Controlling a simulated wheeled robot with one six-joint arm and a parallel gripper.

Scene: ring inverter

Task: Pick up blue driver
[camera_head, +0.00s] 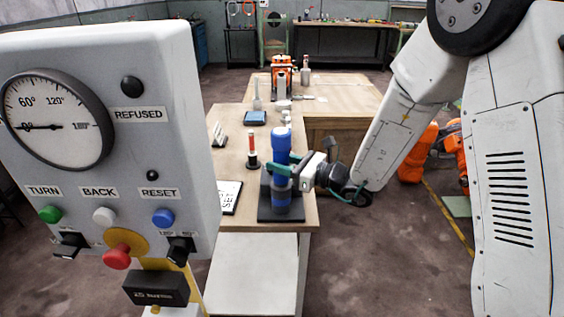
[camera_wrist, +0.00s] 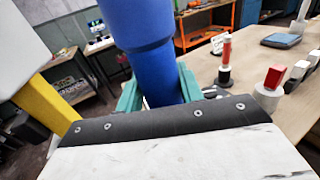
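The blue driver (camera_head: 281,146) stands upright in a black stand (camera_head: 266,214) near the front of the wooden table. Its thick blue body also fills the middle of the wrist view (camera_wrist: 142,45). My gripper (camera_head: 283,172) reaches in from the right at the driver's middle, with one teal finger in front of it and one behind. In the wrist view the fingers (camera_wrist: 157,88) lie on either side of the driver, very close to it. Whether both press on it cannot be told. The inner finger faces are hidden.
A white control panel (camera_head: 190,60) with gauge and buttons fills the left foreground. A red-and-black tool (camera_head: 252,150), a sign card (camera_head: 230,196), a blue scale (camera_head: 255,118) and several small items stand on the table (camera_head: 237,130). An orange device (camera_head: 281,75) stands behind.

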